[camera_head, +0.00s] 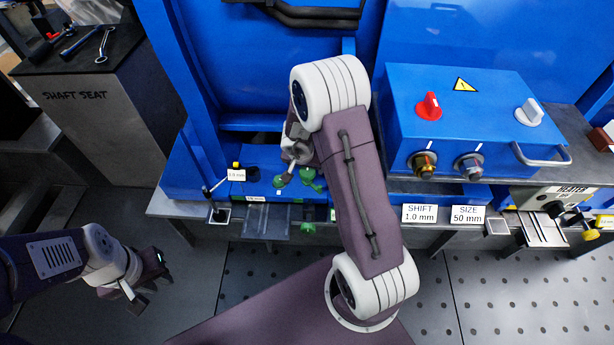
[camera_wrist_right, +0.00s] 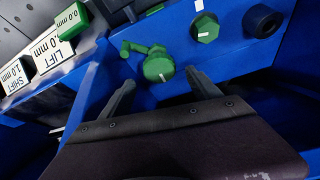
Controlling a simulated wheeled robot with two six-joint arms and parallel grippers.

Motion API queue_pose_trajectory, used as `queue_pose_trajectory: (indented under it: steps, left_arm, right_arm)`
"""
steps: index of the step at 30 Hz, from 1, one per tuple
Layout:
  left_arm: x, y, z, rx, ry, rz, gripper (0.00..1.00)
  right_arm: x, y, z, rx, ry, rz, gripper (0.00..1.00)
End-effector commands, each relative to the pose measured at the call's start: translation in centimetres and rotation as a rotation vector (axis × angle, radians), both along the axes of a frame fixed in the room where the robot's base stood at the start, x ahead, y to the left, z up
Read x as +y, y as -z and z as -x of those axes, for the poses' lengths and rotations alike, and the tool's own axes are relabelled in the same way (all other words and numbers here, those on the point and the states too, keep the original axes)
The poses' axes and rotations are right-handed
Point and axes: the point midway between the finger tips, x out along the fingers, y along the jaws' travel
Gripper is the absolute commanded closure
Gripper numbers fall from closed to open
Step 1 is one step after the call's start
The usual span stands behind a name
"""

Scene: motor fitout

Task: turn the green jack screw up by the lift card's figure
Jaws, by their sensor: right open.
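In the right wrist view, a green screw head (camera_wrist_right: 158,67) with a white mark and a small side handle sits on the blue machine. A second green hex head (camera_wrist_right: 205,27) with a white mark is to its upper right; I cannot tell for sure which is the jack screw. My right gripper (camera_wrist_right: 160,80) is open, its fingertips on either side of and just short of the first head. The LIFT card (camera_wrist_right: 48,54) is at the left, its first digit unclear; a green 0.0 mm tag (camera_wrist_right: 70,18) is beside it. My left gripper (camera_head: 153,283) looks open and empty at lower left.
A black fitting (camera_wrist_right: 263,20) sits right of the green heads. A blue box (camera_head: 460,115) with red and white knobs stands to the right, above the SHIFT 1.0 mm card (camera_head: 419,214) and SIZE 50 mm card (camera_head: 467,215). A SHAFT SEAT stand (camera_head: 95,110) holds wrenches at upper left.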

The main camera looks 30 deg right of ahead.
Motion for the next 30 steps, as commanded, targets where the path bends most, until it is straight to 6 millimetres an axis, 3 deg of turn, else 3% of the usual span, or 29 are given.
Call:
queue_pose_trajectory:
  steps: [1,4,14,15,21,22,30]
  left_arm:
    - [0.0,1.6,0.0,0.0,0.0,0.0,0.77]
    - [0.0,2.4,0.0,0.0,0.0,0.0,0.77]
    - [0.0,2.6,0.0,0.0,0.0,0.0,0.77]
    - [0.0,2.6,0.0,0.0,0.0,0.0,0.77]
    - [0.0,2.6,0.0,0.0,0.0,0.0,0.77]
    - [0.0,2.6,0.0,0.0,0.0,0.0,0.77]
    - [0.0,1.0,0.0,0.0,0.0,0.0,0.77]
  right_arm:
    - [-0.2,1.7,-0.3,-0.001,0.002,0.0,0.28]
    - [-0.6,2.7,-0.7,0.0,0.001,0.0,0.28]
    - [-0.8,2.9,-0.9,-0.001,0.0,0.0,0.28]
    - [-0.8,2.9,-0.9,-0.001,0.0,0.0,0.31]
    - [-0.8,2.9,-0.9,-0.001,-0.001,0.0,0.87]
    - [-0.8,2.9,-0.9,-0.001,-0.001,0.0,0.91]
    - [-0.7,2.5,-0.9,0.002,0.032,-0.001,0.91]
